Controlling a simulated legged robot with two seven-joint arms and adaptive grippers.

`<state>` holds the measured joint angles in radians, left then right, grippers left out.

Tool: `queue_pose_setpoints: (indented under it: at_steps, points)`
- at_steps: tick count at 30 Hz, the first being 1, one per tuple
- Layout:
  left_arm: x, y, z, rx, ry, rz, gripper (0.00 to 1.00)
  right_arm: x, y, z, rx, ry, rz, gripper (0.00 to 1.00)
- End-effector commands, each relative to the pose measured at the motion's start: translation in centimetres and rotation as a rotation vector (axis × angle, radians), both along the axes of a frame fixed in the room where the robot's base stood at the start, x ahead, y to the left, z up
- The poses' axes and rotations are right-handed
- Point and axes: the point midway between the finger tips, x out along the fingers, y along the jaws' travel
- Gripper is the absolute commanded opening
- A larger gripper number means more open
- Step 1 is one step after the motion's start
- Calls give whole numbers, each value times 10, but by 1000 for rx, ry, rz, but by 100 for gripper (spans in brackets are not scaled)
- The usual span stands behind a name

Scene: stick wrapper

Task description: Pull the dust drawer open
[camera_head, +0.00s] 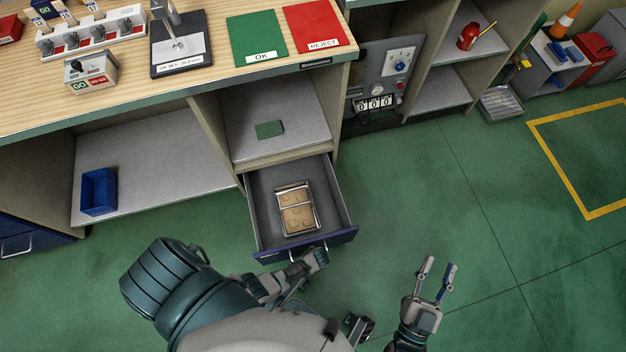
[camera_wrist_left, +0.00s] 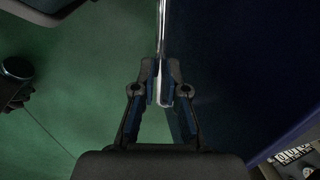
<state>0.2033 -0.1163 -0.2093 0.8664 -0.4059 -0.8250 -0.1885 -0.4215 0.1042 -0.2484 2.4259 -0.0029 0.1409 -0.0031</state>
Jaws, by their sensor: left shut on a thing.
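The dust drawer (camera_head: 257,195) is a grey drawer with a dark blue front, under the wooden-topped bench. It stands pulled out, its inside open to view. A metal-framed holder with tan pieces (camera_head: 297,218) lies in it. My left gripper (camera_head: 318,258) is at the front of the drawer, partly hidden by its own arm. In the left wrist view its fingers (camera_wrist_left: 161,90) are shut on the silver drawer handle (camera_wrist_left: 162,45), beside the dark blue front (camera_wrist_left: 240,60). My right gripper (camera_head: 437,281) is open and empty above the green floor, right of the drawer.
A blue bin (camera_head: 99,191) sits on the lower shelf at left. A control panel with a counter (camera_head: 385,80) is right of the drawer. The floor in front is clear.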

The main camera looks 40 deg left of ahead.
Motion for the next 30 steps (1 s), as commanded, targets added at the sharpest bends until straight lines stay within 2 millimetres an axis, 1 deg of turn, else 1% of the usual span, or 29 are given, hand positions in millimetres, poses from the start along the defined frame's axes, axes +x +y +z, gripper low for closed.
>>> queue_pose_setpoints:
  at_steps: [1, 9, 10, 11, 12, 13, 24, 26, 30]
  points:
    - [-3, -1, -2, -2, 3, -1, 0, 0, 0, -1, -1, 2, 0, 40]
    - [-3, -1, -2, -1, 3, 0, 0, 1, -1, -2, 2, 5, 0, 40]
    - [-4, -1, -2, -2, 4, 0, 17, 1, -1, -2, 2, 5, 0, 40]
    - [-4, -1, -3, -1, 5, 1, 24, 0, -1, -2, 2, 5, 0, 40]
    - [-3, -1, -2, -1, 3, 0, 34, 0, -1, -3, 2, 5, 0, 40]
    - [-3, -1, -2, -1, 3, 0, 37, 0, -1, -3, 2, 5, 0, 40]
    - [-2, -2, 2, -1, -2, 0, 37, 0, -1, 0, 1, -2, 0, 40]
    - [-2, -3, 6, -1, -1, 0, 37, 0, -1, 0, 1, -2, 0, 40]
    - [-4, -5, 22, -2, -2, 0, 37, -1, -1, 0, 1, -1, 0, 40]
